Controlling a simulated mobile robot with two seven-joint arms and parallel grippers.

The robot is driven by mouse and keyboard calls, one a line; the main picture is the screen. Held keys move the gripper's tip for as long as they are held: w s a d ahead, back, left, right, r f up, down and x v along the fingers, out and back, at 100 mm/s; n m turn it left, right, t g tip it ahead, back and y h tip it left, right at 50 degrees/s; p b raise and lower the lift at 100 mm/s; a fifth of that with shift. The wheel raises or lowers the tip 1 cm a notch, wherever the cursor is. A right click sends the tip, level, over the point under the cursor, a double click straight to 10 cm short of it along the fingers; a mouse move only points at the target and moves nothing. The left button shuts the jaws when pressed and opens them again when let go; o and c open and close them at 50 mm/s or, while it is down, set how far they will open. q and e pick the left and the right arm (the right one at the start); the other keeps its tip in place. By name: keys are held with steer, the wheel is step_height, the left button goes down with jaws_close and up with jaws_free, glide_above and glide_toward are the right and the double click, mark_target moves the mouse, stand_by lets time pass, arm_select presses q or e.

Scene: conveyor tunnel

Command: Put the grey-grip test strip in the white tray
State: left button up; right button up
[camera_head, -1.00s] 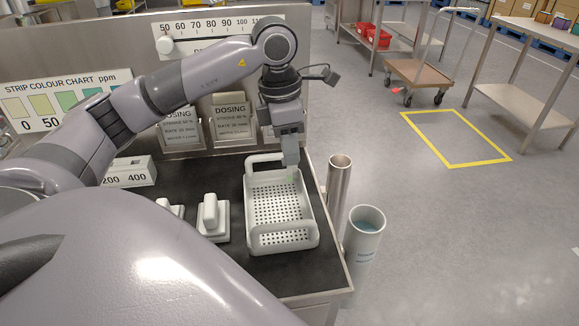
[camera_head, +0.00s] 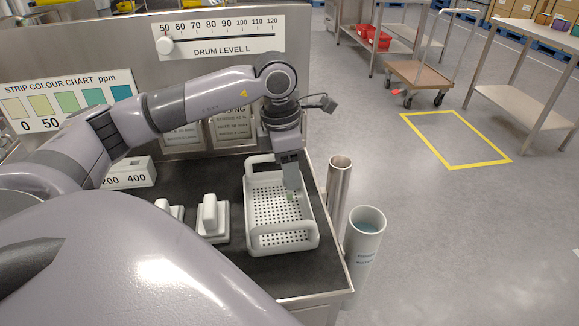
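The white tray (camera_head: 310,224) is a basket with a perforated floor and raised handles at both ends, on the dark bench top. My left gripper (camera_head: 291,176) points down over its far right part, with its tip reaching below the rim level in the picture. A slim pale grey piece shows at the fingertips; it is too small to tell whether it is a finger or the grey-grip test strip. I cannot make out the strip elsewhere. The finger gap is not clear from here. My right gripper is not in view.
White blocks with raised grips (camera_head: 211,218) stand left of the tray. A metal tube (camera_head: 338,185) and a white cylinder with bluish contents (camera_head: 364,235) stand just right of the bench. A panel with a drum level scale (camera_head: 218,33) rises behind.

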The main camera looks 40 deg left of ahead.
mark_target(283, 181)
arm_select(q)
step_height(283, 181, up, 12)
steer(key=s, duration=0.1)
steer(key=shift+a+r, duration=0.15)
steer(key=shift+a, duration=0.3)
steer(key=shift+s, duration=0.1)
stand_by(0.6)
